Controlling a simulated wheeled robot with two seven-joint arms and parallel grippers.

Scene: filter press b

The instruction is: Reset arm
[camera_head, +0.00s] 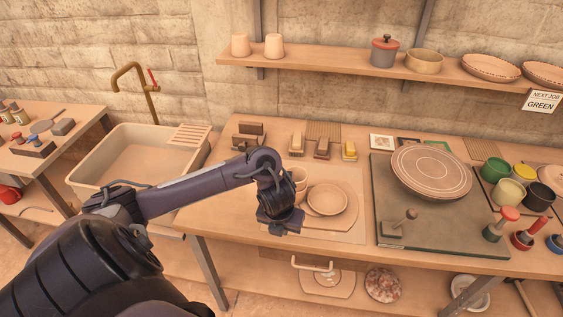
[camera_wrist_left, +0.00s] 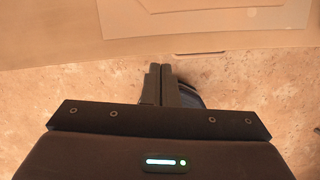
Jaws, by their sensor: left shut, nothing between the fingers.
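My left arm reaches in from the left in the head view. Its gripper (camera_head: 281,226) hangs over the front part of the workbench, in front of a beige bowl (camera_head: 328,199). In the left wrist view the two fingers (camera_wrist_left: 161,84) are together with nothing between them, over the floor just off the bench's front edge (camera_wrist_left: 170,55). My right gripper does not show in either view.
A sink (camera_head: 105,150) stands to the left. A dark board (camera_head: 440,240) on the right carries a round patterned plate (camera_head: 431,172) and a wooden-handled stamp (camera_head: 397,225). Coloured pots (camera_head: 508,193) crowd the far right. A wall shelf (camera_head: 330,70) runs above.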

